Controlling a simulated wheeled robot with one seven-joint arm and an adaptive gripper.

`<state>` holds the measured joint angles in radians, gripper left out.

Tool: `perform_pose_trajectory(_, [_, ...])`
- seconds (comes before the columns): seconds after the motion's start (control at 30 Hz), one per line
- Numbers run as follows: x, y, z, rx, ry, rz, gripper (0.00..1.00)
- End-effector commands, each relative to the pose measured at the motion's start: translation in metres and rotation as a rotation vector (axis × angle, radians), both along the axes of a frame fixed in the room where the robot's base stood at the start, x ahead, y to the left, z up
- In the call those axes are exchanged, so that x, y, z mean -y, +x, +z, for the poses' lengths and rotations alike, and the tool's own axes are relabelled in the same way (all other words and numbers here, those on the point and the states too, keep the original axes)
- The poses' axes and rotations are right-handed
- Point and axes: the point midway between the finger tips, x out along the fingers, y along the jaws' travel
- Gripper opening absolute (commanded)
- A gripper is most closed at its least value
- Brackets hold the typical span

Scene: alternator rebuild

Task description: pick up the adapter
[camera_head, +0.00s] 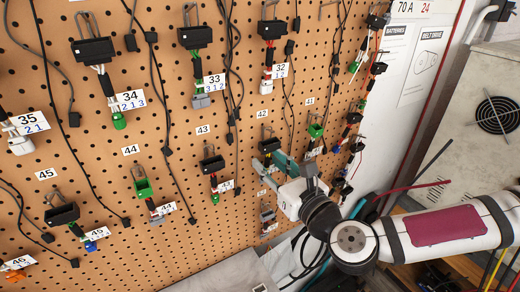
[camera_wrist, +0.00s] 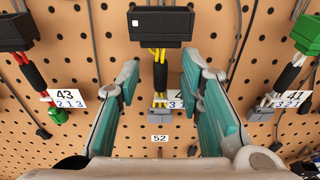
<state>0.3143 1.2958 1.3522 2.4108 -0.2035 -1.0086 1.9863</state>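Several adapters hang on the pegboard, and I cannot tell which one the task means. Contact is not visible. My gripper is open and empty. In the head view my gripper (camera_head: 275,167) partly hides this adapter (camera_head: 270,145) near label 42.
Neighbouring adapters hang close by: a black one (camera_wrist: 25,30) at 43 and a green one (camera_wrist: 306,34) at 41. Grey cables hang between them. The pegboard (camera_head: 150,80) stands behind everything. A grey cabinet with a fan (camera_head: 495,115) is at the right.

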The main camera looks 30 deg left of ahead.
Motion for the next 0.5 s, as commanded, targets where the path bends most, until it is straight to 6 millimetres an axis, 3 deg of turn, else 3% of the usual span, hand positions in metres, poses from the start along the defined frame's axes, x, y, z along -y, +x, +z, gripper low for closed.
perform_pose_trajectory(0.27, [0.0009, -0.0009, 0.0000, 0.000, 0.000, -0.001, 0.32])
perform_pose_trajectory(0.4, [0.0008, -0.0008, 0.0000, 0.000, 0.000, -0.001, 0.00])
perform_pose_trajectory(0.5, [0.0007, -0.0008, 0.0000, 0.000, 0.000, -0.001, 0.00])
